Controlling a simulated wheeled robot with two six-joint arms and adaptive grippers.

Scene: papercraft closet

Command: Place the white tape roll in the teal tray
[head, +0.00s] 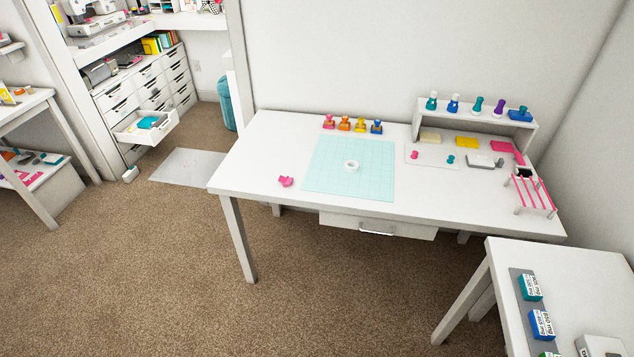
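The white tape roll (352,166) is a small ring lying on the light teal gridded mat (370,188) on the white table. A small flat teal item (148,122) lies in a pulled-out white drawer at the far left; it is too small to tell whether it is the teal tray. No other teal tray is clear to me. Neither of my grippers is in view.
The white table (254,176) has clear room left of the mat, near a pink piece (286,181). Several colored stamps (345,124) stand behind the mat. A small shelf (420,118) and pink rack (533,192) stand right. Carpet is open in front.

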